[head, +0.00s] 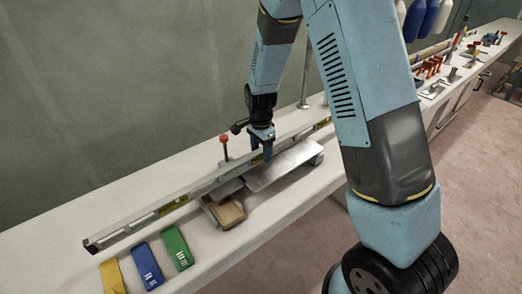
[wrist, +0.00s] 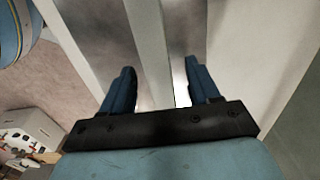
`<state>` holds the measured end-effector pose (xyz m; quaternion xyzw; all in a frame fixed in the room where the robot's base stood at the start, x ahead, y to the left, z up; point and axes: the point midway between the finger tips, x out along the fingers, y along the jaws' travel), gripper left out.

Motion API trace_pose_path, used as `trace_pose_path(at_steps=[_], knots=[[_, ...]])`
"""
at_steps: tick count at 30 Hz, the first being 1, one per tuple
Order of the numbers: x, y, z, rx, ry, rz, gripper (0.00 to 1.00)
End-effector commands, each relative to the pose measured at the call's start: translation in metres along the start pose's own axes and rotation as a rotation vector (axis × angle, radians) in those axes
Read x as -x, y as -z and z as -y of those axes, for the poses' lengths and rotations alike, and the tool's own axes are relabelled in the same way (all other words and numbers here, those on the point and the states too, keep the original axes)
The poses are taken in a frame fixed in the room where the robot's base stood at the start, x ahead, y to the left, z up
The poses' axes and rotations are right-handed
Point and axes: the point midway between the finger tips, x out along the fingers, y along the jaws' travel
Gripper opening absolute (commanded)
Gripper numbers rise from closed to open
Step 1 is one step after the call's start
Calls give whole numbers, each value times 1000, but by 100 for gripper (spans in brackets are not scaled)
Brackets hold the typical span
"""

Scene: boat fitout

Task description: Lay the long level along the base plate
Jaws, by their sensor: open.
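The long level (head: 140,222) is a grey bar with yellow vials, running diagonally along the bench in the head view. My gripper (head: 265,155) is over its middle part, pointing down. In the wrist view the fingers (wrist: 160,75) are open, blue, one on each side of a pale bar (wrist: 151,45) that looks like the level. Gaps show beside the bar. The shiny metal base plate (head: 283,168) lies beside the level on its near side. I cannot tell whether the level touches it. My arm hides part of the level's far end.
A red-knobbed lever (head: 224,146) stands just behind the level. A wooden block (head: 227,212) sits near the plate's left end. Green (head: 177,248), blue (head: 147,265) and yellow (head: 112,276) pieces lie near the front edge. Several tools and bottles stand farther right.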

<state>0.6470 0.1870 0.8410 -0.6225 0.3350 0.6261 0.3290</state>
Motion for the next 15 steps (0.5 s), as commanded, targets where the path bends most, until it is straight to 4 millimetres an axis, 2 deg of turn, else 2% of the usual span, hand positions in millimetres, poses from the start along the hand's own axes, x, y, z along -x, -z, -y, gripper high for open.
trace_pose_path(at_steps=[8, 15], knots=[[6, 0, 0, 1, 1, 0, 61], [42, 0, 1, 2, 4, 0, 61]])
